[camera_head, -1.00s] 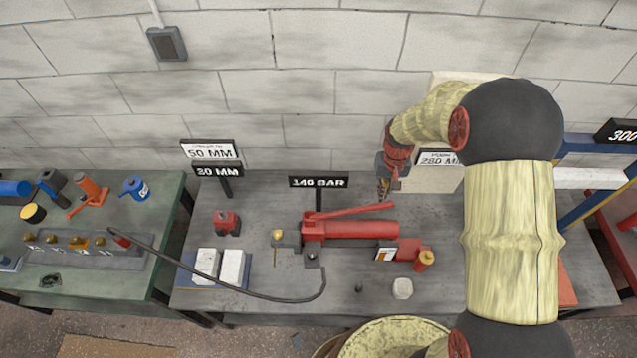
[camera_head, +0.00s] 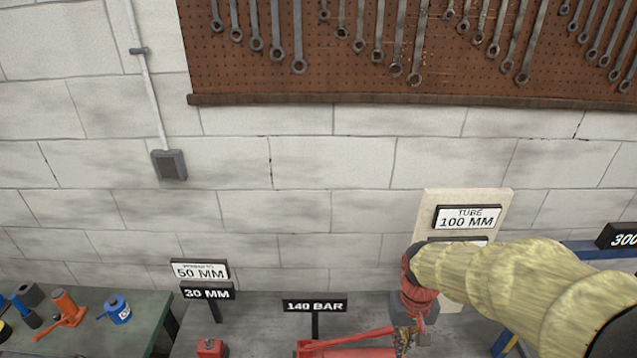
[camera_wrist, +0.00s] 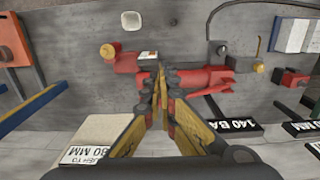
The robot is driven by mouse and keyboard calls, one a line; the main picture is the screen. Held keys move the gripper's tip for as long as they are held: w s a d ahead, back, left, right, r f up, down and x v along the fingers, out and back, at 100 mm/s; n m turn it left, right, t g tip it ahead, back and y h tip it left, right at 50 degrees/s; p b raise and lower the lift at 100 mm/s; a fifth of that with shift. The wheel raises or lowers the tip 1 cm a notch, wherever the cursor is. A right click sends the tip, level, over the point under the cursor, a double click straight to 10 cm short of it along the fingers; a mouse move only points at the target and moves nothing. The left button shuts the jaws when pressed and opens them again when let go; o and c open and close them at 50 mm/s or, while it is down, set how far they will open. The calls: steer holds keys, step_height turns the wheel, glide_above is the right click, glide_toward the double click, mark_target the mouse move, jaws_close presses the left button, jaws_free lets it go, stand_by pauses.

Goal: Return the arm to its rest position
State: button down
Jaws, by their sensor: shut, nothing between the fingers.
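My gripper (camera_head: 408,338) hangs at the end of my yellow-sleeved arm at the lower right of the head view, over the grey bench near the red hand pump (camera_head: 345,345). In the wrist view my gripper (camera_wrist: 161,82) has its fingertips together with nothing between them. The red pump (camera_wrist: 205,80) lies behind the fingers in that view, and the fingers hide part of it. I cannot tell the exact gap between fingertips and pump, but no contact shows.
A blue frame (camera_head: 597,250) is at the right. Wrenches hang on a pegboard (camera_head: 300,85) high on the wall.

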steer(key=s+r+t+b, duration=0.6)
steer(key=s+r+b, duration=0.1)
steer(key=s+b, duration=0.3)
steer(key=shift+s+r, duration=0.3)
steer(key=shift+s, duration=0.45)
stand_by(6.2)
